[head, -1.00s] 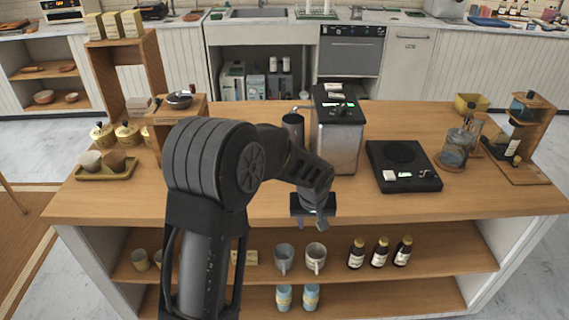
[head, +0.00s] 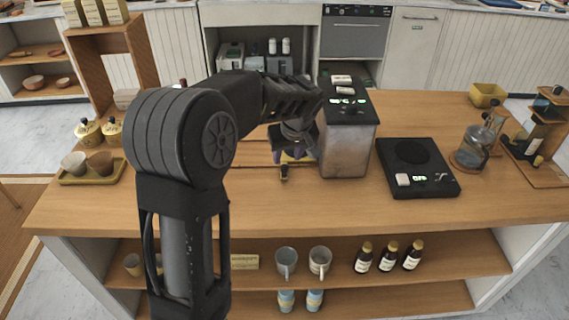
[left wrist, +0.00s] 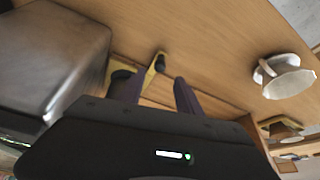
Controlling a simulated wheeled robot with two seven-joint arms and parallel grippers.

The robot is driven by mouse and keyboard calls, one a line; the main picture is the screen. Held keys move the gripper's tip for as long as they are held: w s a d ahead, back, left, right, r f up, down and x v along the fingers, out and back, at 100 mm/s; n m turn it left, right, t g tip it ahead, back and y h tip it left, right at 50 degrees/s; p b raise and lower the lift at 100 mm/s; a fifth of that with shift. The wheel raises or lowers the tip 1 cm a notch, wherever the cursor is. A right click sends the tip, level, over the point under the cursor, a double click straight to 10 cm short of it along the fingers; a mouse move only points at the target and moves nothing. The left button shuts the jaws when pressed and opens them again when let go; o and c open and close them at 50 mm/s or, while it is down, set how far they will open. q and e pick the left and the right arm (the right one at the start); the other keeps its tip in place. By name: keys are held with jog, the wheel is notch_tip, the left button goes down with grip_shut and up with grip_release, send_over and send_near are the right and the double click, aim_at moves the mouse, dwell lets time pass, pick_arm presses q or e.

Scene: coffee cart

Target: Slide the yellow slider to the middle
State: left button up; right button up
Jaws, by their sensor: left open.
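The yellow slider (head: 296,157) shows partly under my left gripper (head: 292,150), on the wooden counter left of the silver machine. A small dark knob sits at its near end. In the left wrist view the slider (left wrist: 148,79) is a thin yellow piece with a black knob, seen between my left gripper's fingertips (left wrist: 155,88). The fingers are apart, one to each side of it, and I see no grip on it. Whether they touch it I cannot tell. My forearm and hand hide part of the slider and the counter behind. My right gripper is out of view.
The silver machine (head: 347,150) stands close to the right of my left gripper. A black scale (head: 418,168) and a glass carafe (head: 473,150) are further right. A yellow tray with cups (head: 92,178) is at the left. The counter's front strip is clear.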

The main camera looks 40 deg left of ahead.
aim_at(285, 166)
pick_arm(q)
jog(key=shift+p+x, duration=0.7)
jog(key=shift+x, duration=3.35)
grip_shut()
jog(key=shift+r, duration=0.1)
